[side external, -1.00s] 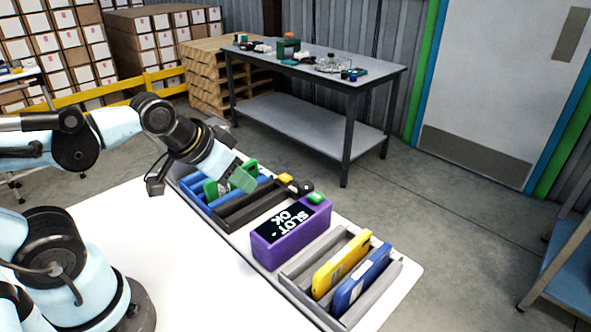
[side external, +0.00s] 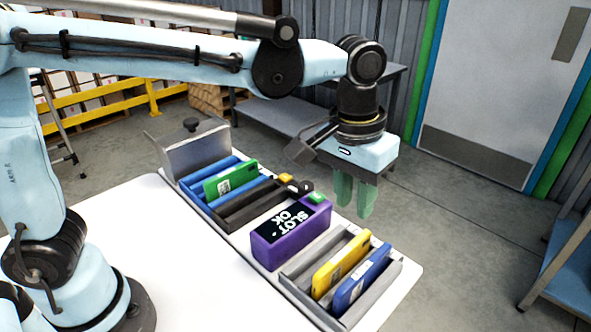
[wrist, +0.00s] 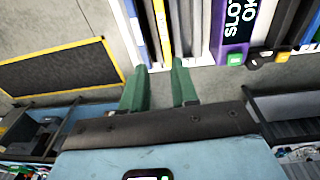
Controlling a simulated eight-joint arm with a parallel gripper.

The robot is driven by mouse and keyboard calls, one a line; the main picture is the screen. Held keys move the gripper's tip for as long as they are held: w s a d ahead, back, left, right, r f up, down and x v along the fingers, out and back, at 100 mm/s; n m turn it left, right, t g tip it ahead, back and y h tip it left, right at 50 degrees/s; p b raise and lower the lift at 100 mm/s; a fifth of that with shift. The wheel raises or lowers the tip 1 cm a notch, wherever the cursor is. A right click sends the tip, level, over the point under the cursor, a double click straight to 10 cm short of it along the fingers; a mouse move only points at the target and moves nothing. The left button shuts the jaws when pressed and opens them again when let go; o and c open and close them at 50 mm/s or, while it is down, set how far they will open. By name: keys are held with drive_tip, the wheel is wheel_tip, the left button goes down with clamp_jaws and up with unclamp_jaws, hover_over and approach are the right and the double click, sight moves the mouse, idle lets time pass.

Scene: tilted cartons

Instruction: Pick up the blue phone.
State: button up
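The blue phone (side external: 362,280) stands tilted in the front slot of the grey rack (side external: 290,290), right of the yellow phone (side external: 340,265). My gripper (side external: 354,210) points down in the air, above and behind the grey rack, with its green fingers apart and nothing between them. In the wrist view the fingers (wrist: 159,68) are also apart and empty. The yellow phone (wrist: 164,32) shows at the top there, with the blue phone (wrist: 139,32) just left of it, partly cut off by the frame edge.
A purple box (side external: 290,235) reading "SLOT OK" stands left of the grey rack. Beyond it are a dark rack (side external: 245,208) and a blue rack holding a green phone (side external: 230,180). The white table (side external: 180,260) in front of the racks is clear.

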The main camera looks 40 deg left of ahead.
sight(366, 266)
drive_tip(key=shift+g, duration=0.4)
drive_tip(key=d+f, duration=0.1)
drive_tip(key=f, duration=0.3)
drive_tip(key=d+f, duration=0.1)
drive_tip(key=f, duration=0.3)
drive_tip(key=d+f, duration=0.2)
drive_tip(key=f, duration=0.3)
drive_tip(key=shift+c, duration=0.4)
clamp_jaws()
